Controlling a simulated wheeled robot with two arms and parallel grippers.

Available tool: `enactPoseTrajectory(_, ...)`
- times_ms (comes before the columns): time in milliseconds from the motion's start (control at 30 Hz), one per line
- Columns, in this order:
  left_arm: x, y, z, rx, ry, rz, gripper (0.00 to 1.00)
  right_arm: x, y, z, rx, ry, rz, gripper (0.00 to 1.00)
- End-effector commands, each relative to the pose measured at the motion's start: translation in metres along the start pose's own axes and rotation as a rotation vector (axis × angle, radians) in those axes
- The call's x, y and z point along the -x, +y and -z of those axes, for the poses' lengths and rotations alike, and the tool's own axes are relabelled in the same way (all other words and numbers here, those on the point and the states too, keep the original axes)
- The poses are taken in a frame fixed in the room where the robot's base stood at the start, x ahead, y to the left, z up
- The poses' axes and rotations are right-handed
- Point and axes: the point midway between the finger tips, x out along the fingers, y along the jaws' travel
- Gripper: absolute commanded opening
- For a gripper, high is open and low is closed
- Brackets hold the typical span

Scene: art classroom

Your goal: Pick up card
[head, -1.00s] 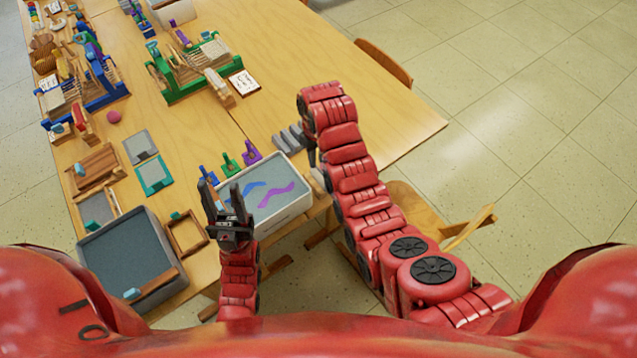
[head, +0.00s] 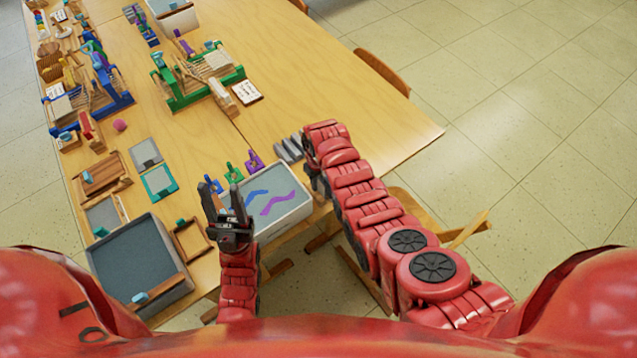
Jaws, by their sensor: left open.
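A small white card (head: 247,92) with dark marks lies on the wooden table, just right of a green-framed loom (head: 200,85). A similar pale card (head: 55,91) sits by the blue-framed loom at the far left. My left gripper (head: 223,200) is open with nothing between its fingers. It is above the table's near part, left of a grey-filled tray, well short of the card. My right arm (head: 355,185) reaches up along the table's right side. Its gripper is mostly hidden behind the arm, so its jaws cannot be made out.
The white tray (head: 306,205) holds blue and purple wavy strips. A large grey bin (head: 97,265), wooden frames (head: 190,242) and small coloured tools stand at the near left. Chairs are tucked at the right side. The table's right part (head: 340,85) is bare.

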Motion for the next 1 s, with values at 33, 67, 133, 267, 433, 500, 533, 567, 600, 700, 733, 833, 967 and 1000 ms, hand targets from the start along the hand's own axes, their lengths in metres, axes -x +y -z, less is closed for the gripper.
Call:
enactPoseTrajectory(33,-0.0002,0.0,0.0,0.0,0.0,0.0,0.47,-0.0003,0.0,0.0003,0.0,0.001,0.0,0.24)
enactPoseTrajectory(67,-0.0002,0.0,0.0,0.0,0.0,0.0,0.47,-0.0005,0.0,0.0004,0.0,0.001,0.0,0.24)
enactPoseTrajectory(133,-0.0001,0.0,0.0,0.0,0.0,0.0,0.47,-0.0008,0.0001,0.0003,0.0,0.002,0.0,0.24)
enactPoseTrajectory(267,-0.0001,0.0,0.0,0.0,0.0,0.0,0.47,-0.0008,0.0,0.0001,0.0,0.001,0.0,0.2)
enactPoseTrajectory(433,-0.0001,0.0,0.0,0.0,0.0,0.0,0.47,-0.0009,0.0,-0.0001,0.0,0.0,0.0,0.0)
enactPoseTrajectory(500,-0.0001,0.0,0.0,0.0,0.0,0.0,0.47,-0.001,0.0,-0.0002,0.0,0.0,0.0,0.0)
enactPoseTrajectory(533,0.0,0.0,0.0,0.0,0.0,0.0,0.47,-0.001,0.0,-0.0002,0.0,0.0,0.0,0.0)
enactPoseTrajectory(567,-0.0001,0.0,0.0,0.0,0.0,0.0,0.47,-0.0009,0.0,-0.0002,0.0,0.0,0.0,0.0)
enactPoseTrajectory(600,-0.0001,0.0,0.0,0.0,0.0,0.0,0.47,-0.0009,0.0,-0.0002,0.0,0.0,0.0,0.0)
enactPoseTrajectory(700,-0.0001,0.0,0.0,0.0,0.0,0.0,0.47,-0.001,0.0,-0.0003,0.0,0.0,0.0,0.0)
enactPoseTrajectory(733,0.0,0.0,-0.0001,0.0,0.0,0.0,0.47,-0.001,0.0,-0.0003,0.0,0.0,0.0,0.0)
enactPoseTrajectory(833,0.0001,0.0,0.0,0.0,0.0,0.0,0.47,-0.0008,0.0,-0.0004,0.0,-0.001,0.0,0.0)
enactPoseTrajectory(967,0.0011,0.0001,-0.0002,0.0,0.0,0.0,0.47,0.0009,-0.0001,-0.0007,0.0,-0.002,0.001,0.0)
enactPoseTrajectory(1000,0.0017,0.0001,-0.0004,0.0,0.0,0.0,0.47,0.002,0.0,-0.0005,0.0,-0.002,0.001,0.0)
